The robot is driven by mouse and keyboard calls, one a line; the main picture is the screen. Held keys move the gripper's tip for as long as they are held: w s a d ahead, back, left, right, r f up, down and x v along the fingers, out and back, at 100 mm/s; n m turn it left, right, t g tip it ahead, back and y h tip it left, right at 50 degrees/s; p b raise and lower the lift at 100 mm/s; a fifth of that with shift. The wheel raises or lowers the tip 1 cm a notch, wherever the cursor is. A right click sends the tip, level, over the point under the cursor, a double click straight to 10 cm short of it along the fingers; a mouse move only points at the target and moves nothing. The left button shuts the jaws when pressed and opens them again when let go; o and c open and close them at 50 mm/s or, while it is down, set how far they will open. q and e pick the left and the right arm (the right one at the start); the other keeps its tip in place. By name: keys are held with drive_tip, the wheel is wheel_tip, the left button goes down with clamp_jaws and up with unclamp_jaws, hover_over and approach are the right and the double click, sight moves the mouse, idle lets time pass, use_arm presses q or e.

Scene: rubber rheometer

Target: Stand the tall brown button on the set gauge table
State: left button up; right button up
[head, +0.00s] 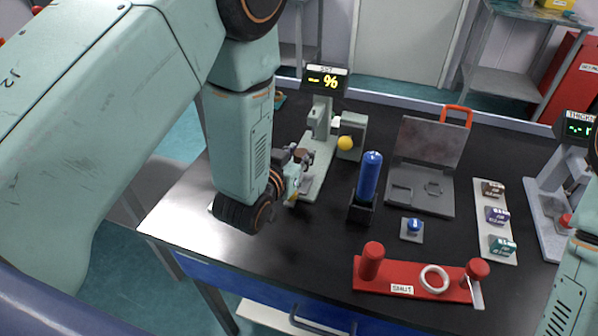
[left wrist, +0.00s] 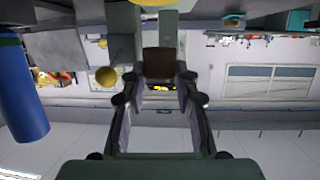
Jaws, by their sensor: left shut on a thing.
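The set gauge (head: 323,118) is a grey-green stand with a lit display reading "– %" and a yellow ball knob (head: 345,143). It stands at the back left of the black bench. My left gripper (head: 299,164) is just left of the gauge's column, above its base. It is shut on the brown button (head: 303,154). In the left wrist view the brown button (left wrist: 158,62) shows between the fingertips (left wrist: 158,80). The gauge table is mostly hidden behind my gripper, and I cannot tell whether the button touches it. My right gripper is out of frame.
A blue cylinder (head: 370,175) in a black holder stands right of the gauge. A red rack (head: 420,284) with a white ring is at the front. A grey open case (head: 420,200), a labelled button strip (head: 496,222) and the thickness gauge (head: 548,195) lie to the right.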

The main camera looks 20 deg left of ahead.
use_arm(q)
drive_tip(key=f, duration=0.3)
drive_tip(key=shift+s+a+f, duration=0.1)
drive_tip(key=shift+a+f, duration=0.1)
drive_tip(key=shift+a, duration=0.15)
drive_tip(key=shift+f, duration=0.55)
drive_tip(key=shift+d, duration=0.25)
drive_tip(key=shift+a+f+b, duration=0.1)
drive_tip(key=shift+f+b, duration=0.05)
drive_tip(key=shift+b, duration=0.2)
drive_tip(key=o, duration=0.8)
drive_tip(key=shift+a, duration=0.15)
drive_tip(key=shift+o, duration=1)
drive_tip(key=shift+d, duration=0.2)
drive_tip(key=shift+a, duration=0.1)
